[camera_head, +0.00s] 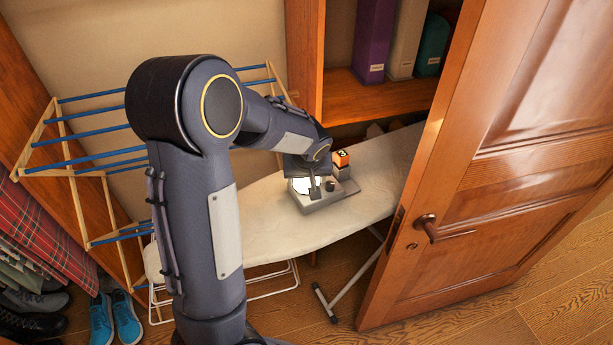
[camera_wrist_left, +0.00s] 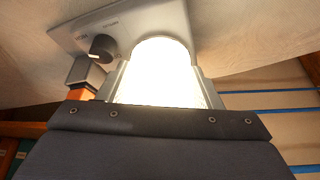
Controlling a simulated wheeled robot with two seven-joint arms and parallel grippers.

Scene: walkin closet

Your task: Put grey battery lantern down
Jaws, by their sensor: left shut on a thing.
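The grey battery lantern (camera_head: 327,199) has a flat grey base with a dark knob and a lit, glowing white part. It is at the ironing board's (camera_head: 270,232) cream top, toward the right part of the board. I cannot tell whether its base touches the cloth. My left gripper (camera_head: 308,187) comes down over the lantern and is shut on it. In the left wrist view the glowing part of the lantern (camera_wrist_left: 160,72) is between the fingers, and the grey base with the knob shows beyond. My right gripper is not in view.
A small orange and grey object (camera_head: 341,165) stands close beside the lantern. A wooden door (camera_head: 490,190) with a handle is at the right. A drying rack (camera_head: 100,150) with blue rods is at the left. A shelf (camera_head: 375,97) holds binders behind. The board's near left part is clear.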

